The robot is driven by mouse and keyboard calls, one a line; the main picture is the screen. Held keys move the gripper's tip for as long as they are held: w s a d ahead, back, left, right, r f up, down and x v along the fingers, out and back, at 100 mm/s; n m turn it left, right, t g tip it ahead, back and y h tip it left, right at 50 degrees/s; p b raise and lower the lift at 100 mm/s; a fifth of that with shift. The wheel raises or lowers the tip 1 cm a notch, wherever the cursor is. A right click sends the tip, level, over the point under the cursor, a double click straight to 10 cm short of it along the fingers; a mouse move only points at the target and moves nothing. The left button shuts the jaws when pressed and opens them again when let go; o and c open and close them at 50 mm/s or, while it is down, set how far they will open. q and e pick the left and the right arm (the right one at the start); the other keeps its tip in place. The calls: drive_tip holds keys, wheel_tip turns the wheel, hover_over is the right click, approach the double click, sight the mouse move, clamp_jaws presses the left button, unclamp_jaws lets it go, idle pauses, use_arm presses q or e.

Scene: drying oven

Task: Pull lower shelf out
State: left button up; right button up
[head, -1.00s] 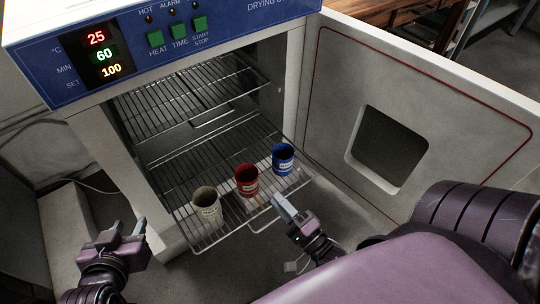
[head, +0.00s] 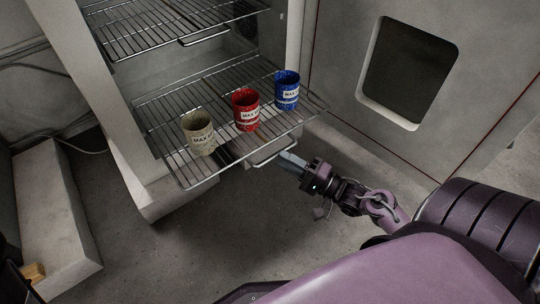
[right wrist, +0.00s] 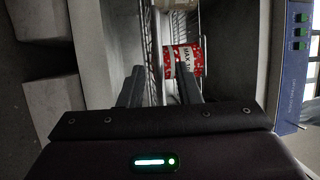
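The lower wire shelf (head: 184,178) sticks out of the oven's front, with a loop handle (head: 270,161) at its front edge. A beige mug (head: 199,135), a red mug (head: 246,113) and a blue mug (head: 287,92) stand upright on it. My right gripper (head: 290,161) is at the handle's right end in the head view. In the right wrist view its two fingers (right wrist: 159,88) are apart, with thin shelf wire visible between them and the red mug (right wrist: 186,61) beyond. Whether they touch the handle I cannot tell.
The upper wire shelf (head: 150,28) is inside the oven above. The open door (head: 345,125) with its dark window stands at the right. A pale block (head: 55,215) is on the floor at left. The floor (head: 190,260) below the shelf is clear.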

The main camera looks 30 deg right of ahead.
drive_tip(key=b+x, duration=0.2)
drive_tip(key=x, duration=0.3)
drive_tip(key=shift+w+a, duration=0.15)
drive_tip(key=shift+r, duration=0.1)
clamp_jaws()
